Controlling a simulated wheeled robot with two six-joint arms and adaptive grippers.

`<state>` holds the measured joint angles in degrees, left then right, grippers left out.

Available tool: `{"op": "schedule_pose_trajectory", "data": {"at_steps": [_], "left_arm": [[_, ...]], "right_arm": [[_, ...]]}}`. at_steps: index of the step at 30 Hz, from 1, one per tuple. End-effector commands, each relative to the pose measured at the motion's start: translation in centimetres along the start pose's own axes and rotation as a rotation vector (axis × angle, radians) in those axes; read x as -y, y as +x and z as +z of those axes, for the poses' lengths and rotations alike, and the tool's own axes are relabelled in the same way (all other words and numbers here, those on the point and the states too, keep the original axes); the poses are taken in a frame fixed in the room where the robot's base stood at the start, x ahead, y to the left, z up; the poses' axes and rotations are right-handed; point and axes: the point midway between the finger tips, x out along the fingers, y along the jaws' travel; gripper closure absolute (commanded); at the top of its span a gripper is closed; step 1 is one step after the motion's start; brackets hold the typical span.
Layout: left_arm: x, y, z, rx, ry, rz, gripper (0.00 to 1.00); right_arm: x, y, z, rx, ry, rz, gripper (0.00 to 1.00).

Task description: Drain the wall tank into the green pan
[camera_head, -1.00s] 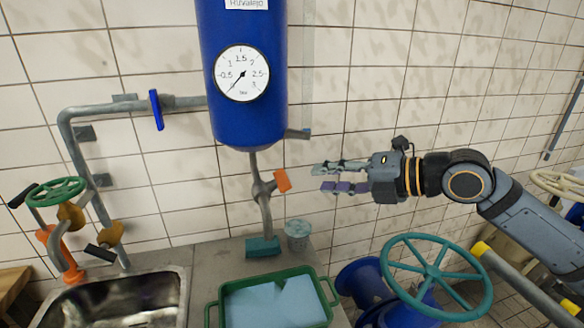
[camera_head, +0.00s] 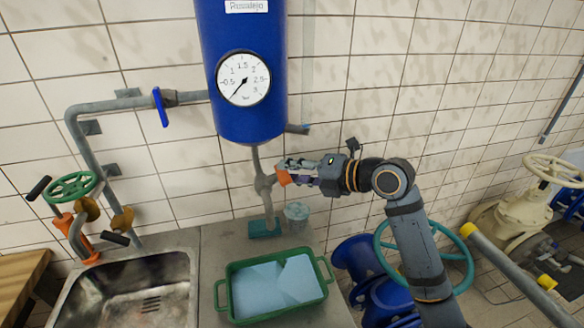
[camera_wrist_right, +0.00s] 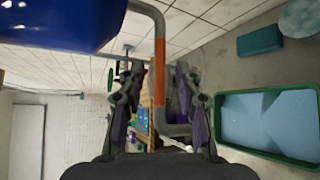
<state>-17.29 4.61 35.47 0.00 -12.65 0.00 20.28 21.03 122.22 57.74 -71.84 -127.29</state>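The blue wall tank (camera_head: 250,125) hangs on the tiled wall, with a round gauge (camera_head: 243,78) whose needle points to the lower left. A grey drain pipe (camera_head: 263,183) comes down from it, with an orange valve handle (camera_head: 283,177). My right gripper (camera_head: 286,172) is at this handle. In the right wrist view the handle (camera_wrist_right: 160,65) stands between my open fingers, with gaps showing beside it. The green pan (camera_head: 229,298) sits on the counter below, light blue inside; it also shows in the wrist view (camera_wrist_right: 262,155). My left gripper is out of view.
A steel sink (camera_head: 190,285) is at the left, below a pipe with a blue lever (camera_head: 160,107) and a green handwheel (camera_head: 70,187). A small pale cup-like thing (camera_head: 297,212) stands behind the pan. A teal wheel (camera_head: 460,262) and blue pipework are at the right.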

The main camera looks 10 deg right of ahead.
Motion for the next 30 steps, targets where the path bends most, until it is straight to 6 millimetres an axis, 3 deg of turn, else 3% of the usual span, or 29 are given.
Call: {"op": "schedule_pose_trajectory", "data": {"at_steps": [11, 19, 30], "left_arm": [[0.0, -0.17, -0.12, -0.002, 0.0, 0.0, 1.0], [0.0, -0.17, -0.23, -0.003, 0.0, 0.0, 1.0], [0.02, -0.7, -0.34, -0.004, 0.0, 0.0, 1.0]], "right_arm": [[0.01, 0.54, -0.08, -0.002, -0.001, -0.001, 0.66], [0.01, 0.52, -0.08, -0.002, -0.001, -0.001, 1.0], [-0.23, 0.46, 0.0, -0.001, 0.016, -0.016, 1.0]]}}
